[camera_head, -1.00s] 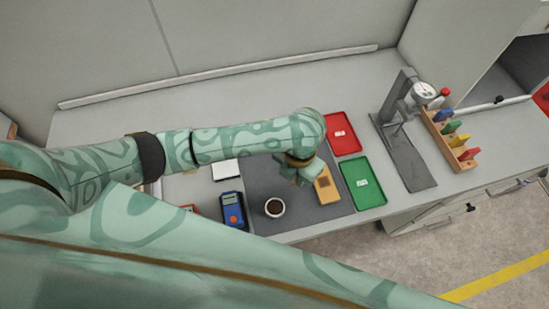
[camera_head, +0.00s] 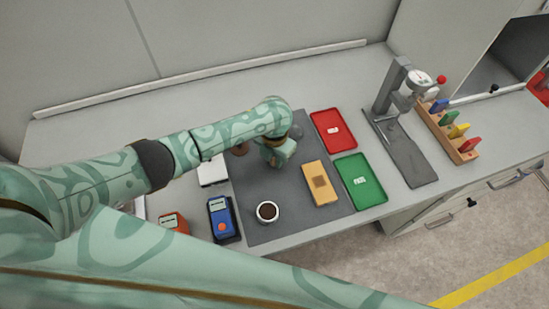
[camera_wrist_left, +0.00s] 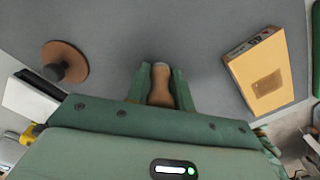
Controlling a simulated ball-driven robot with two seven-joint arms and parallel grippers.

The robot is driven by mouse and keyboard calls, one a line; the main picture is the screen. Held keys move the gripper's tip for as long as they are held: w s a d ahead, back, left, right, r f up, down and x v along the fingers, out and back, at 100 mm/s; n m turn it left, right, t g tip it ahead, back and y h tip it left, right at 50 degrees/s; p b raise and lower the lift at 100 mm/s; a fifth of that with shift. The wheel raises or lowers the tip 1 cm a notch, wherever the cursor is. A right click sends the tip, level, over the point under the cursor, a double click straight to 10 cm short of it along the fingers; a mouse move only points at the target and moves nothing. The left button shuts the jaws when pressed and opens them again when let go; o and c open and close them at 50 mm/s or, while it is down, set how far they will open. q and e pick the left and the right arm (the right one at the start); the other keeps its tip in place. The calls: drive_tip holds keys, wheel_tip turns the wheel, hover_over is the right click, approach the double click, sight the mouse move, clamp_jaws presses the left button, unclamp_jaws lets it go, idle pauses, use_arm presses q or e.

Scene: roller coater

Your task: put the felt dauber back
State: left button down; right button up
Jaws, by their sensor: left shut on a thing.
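The felt dauber (camera_wrist_left: 160,88), with a tan wooden body and a greyish end, is between the fingers of my left gripper (camera_wrist_left: 160,82) in the left wrist view. The gripper is shut on it. In the head view my left gripper (camera_head: 277,158) is above the dark grey mat (camera_head: 250,185), left of and behind the yellow block; the dauber is hidden there. A brown round disc with a dark knob (camera_wrist_left: 66,62) lies on the mat, left of the gripper in the wrist view, and partly shows behind my arm in the head view (camera_head: 240,149). My right gripper is not in view.
A white cup of dark liquid (camera_head: 267,212) and a yellow block with a brown patch (camera_head: 318,190) are on the mat. Red (camera_head: 326,143) and green (camera_head: 354,195) trays stand right of it. A blue meter (camera_head: 221,230) is left. A gauge stand (camera_head: 400,150) is farther right.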

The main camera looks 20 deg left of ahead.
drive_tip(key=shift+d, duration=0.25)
use_arm(q)
drive_tip(key=shift+f, duration=0.1)
drive_tip(key=c, duration=1.2)
unclamp_jaws()
drive_tip(key=shift+c, duration=0.2)
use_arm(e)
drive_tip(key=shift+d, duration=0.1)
use_arm(q)
wheel_tip(320, 180, up, 12)
drive_tip(key=p, duration=0.4)
drive_tip(key=shift+f, duration=0.25)
drive_tip(key=shift+r, duration=0.45)
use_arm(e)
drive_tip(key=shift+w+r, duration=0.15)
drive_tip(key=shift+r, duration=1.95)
